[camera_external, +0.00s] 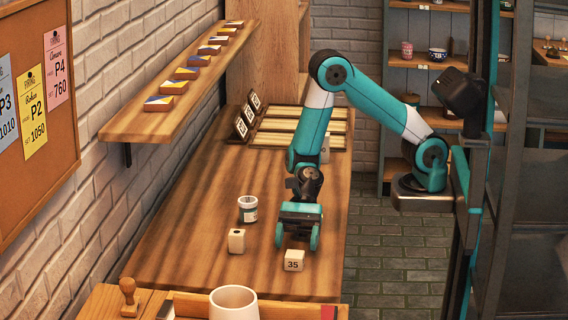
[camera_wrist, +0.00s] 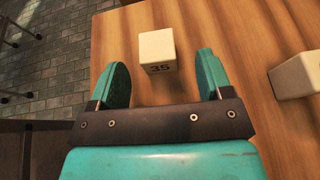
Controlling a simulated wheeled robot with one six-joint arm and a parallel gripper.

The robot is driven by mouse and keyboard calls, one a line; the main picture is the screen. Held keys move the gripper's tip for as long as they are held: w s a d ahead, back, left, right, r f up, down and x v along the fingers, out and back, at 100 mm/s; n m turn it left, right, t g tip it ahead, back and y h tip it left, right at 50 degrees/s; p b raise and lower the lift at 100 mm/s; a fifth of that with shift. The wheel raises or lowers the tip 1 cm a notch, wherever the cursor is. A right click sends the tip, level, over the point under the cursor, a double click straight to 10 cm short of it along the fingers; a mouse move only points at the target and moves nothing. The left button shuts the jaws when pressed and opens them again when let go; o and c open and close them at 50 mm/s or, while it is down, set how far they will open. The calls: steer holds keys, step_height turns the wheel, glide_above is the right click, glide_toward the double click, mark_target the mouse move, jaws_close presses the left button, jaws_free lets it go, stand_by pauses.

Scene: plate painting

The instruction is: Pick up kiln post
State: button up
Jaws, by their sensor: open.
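A kiln post, a small cream block marked 35 (camera_external: 293,260), stands on the wooden table (camera_external: 200,228) near its front right edge. In the wrist view the same block (camera_wrist: 157,47) lies just ahead of my fingertips, between their lines, with the 35 facing me. My gripper (camera_external: 297,238) is open and empty, pointing down just behind the block in the outside view. Its two teal fingers show in the wrist view (camera_wrist: 162,80) with bare table between them. Another cream block (camera_external: 236,241) with a hole stands to the left; a pale block (camera_wrist: 297,75) shows at the right in the wrist view.
A small labelled jar (camera_external: 248,209) stands behind the left block. A white mug (camera_external: 233,303) and a wooden stamp (camera_external: 129,297) are at the front. Slatted trays with number cards (camera_external: 244,125) lie at the back. A shelf of tiles (camera_external: 180,88) overhangs the left.

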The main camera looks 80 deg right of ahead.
mark_target(295, 252)
steer(key=x, duration=0.5)
steer(key=shift+s+r, duration=0.15)
steer(key=c, duration=1)
steer(key=shift+c, duration=0.2)
